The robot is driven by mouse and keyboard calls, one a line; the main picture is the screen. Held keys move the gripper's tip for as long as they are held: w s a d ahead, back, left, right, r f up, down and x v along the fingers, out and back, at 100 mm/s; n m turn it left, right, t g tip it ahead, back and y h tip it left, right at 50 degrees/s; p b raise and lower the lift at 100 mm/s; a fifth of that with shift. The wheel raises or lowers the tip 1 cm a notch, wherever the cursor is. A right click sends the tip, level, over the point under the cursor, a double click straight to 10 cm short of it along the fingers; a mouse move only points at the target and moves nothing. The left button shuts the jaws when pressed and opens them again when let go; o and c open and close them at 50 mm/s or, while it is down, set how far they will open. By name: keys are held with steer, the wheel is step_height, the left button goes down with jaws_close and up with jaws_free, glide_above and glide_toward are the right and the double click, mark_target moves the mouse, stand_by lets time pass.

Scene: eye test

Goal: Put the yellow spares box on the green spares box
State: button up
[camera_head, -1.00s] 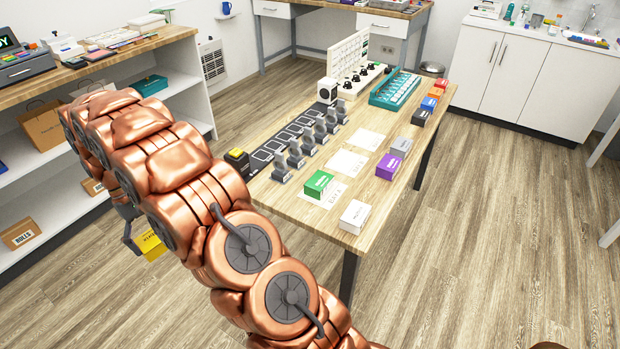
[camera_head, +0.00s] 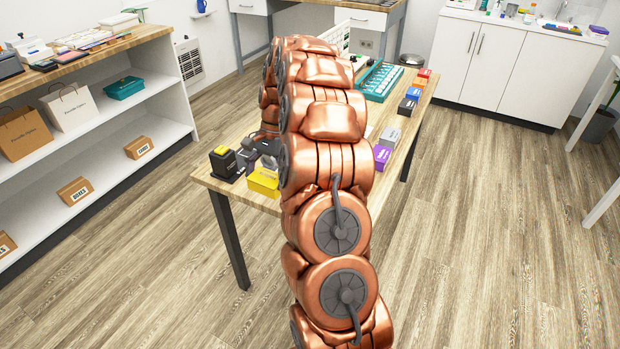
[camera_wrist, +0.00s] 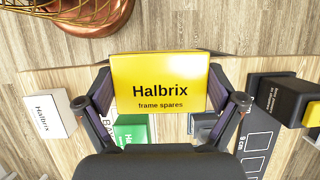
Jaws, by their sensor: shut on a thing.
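The yellow spares box (camera_head: 263,182), labelled "Halbrix frame spares", is held between the two fingers of my gripper (camera_wrist: 160,84). In the wrist view the yellow box (camera_wrist: 158,66) fills the middle, its labelled face toward the camera. In the head view my gripper (camera_head: 264,152) is partly hidden by my arm, near the table's front left. The green spares box (camera_wrist: 132,130) shows in the wrist view below and left of the yellow box, partly covered by it and by my gripper. It lies on a lettered white sheet. My arm hides it in the head view.
A black block with a yellow top (camera_head: 223,163) stands close left of my gripper; it also shows at right in the wrist view (camera_wrist: 284,98). A white box (camera_wrist: 50,115) is at left there.

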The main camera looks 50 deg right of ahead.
steer(key=s+d+r+m+t+h+b, duration=0.25)
steer(key=s+d+m+t, duration=0.35)
steer(key=s+d+m, duration=1.15)
steer(key=shift+h, duration=0.25)
steer(key=w, duration=0.5)
steer(key=w+a+f+p, duration=0.1)
steer(key=w, duration=0.4)
steer(key=w+a, duration=0.1)
steer(key=w, duration=0.4)
steer(key=shift+a+f, duration=0.15)
steer(key=shift+f, duration=0.25)
steer(key=shift+s+p+x, duration=0.15)
steer(key=shift+p+x, duration=0.15)
steer(key=shift+x, duration=0.6)
steer(key=shift+s+p+x, duration=0.15)
steer(key=shift+p+x, duration=0.15)
steer(key=shift+x, duration=0.65)
steer(key=shift+f, duration=0.2)
steer(key=o, duration=0.9)
steer(key=shift+c, duration=0.2)
